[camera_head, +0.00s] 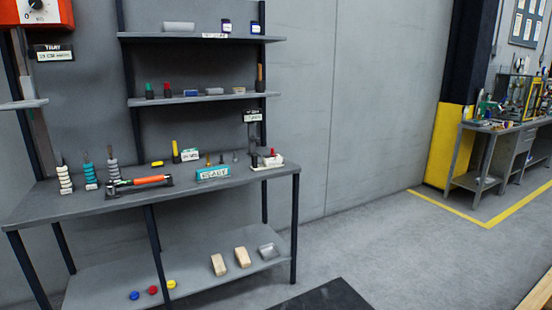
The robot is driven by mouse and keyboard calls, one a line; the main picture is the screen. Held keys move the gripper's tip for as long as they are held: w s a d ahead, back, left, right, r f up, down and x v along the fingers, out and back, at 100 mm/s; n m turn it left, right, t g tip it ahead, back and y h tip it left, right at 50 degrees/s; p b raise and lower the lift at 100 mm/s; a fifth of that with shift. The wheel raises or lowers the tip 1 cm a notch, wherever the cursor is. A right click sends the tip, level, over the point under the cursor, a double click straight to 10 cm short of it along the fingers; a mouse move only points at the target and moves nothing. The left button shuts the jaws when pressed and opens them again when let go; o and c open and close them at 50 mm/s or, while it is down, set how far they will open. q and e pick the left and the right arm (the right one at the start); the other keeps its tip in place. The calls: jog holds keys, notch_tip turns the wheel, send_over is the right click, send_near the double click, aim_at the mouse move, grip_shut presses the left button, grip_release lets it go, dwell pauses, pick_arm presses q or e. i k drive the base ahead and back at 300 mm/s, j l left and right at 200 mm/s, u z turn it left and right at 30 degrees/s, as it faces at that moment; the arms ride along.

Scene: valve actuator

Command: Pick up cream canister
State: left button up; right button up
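No object in view is clearly a cream canister. Several pale things show. A cream ringed stack (64,180) stands upright at the left end of the workbench. Two beige blocks, one on the left (218,265) and one on the right (242,257), rest on the bench's lower shelf. A small cream item (239,90) sits on the middle wall shelf, too small to identify. A light grey oblong (179,28) lies on the top wall shelf. Neither of my grippers is in view.
The grey workbench (235,184) also holds an orange-handled tool (148,181), a teal box (213,174) and small parts. Red, blue and yellow caps lie on the lower shelf. A dark mat (325,297) is on the floor. Floor right of the bench is clear; a second bench (500,125) stands far right.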

aim_at(269, 161)
jog(key=i+j+z, duration=0.2)
jog(key=i+j, duration=0.2)
jog(key=i, duration=0.3)
jog(key=i+j+z, duration=0.15)
jog(key=i+j, duration=0.35)
jog(key=i, duration=0.15)
